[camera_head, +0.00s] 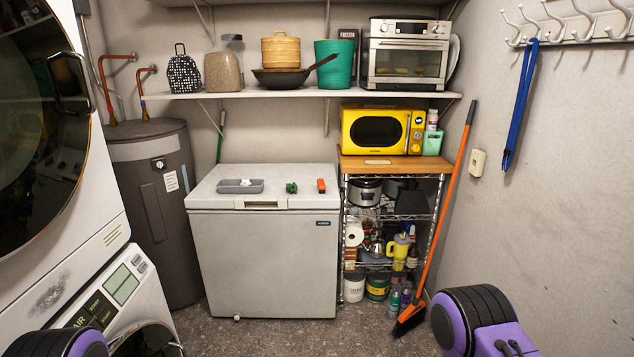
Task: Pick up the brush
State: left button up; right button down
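A small red-orange item with a dark end (321,186) lies on the white chest freezer's lid, toward its right side. It may be a brush, but it is too small to tell. A small green item (291,188) lies just left of it, its shape unclear. A broom with a long orange handle (450,205) and dark bristles leans against the right wall, its head on the floor. Only purple and black parts of my arms show, at the bottom left and bottom right. Neither gripper is in view.
The chest freezer (265,255) also bears a grey tray (240,186). A wire rack (390,222) with a yellow microwave (375,130) on top stands right of it. White stacked washers fill the left, with a smudge on the panel. The floor (300,337) ahead is clear.

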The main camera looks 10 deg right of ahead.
aim_at(321, 185)
jog(key=i, duration=2.45)
jog(key=z, duration=2.1)
jog(key=k, duration=0.1)
jog(key=z, duration=0.25)
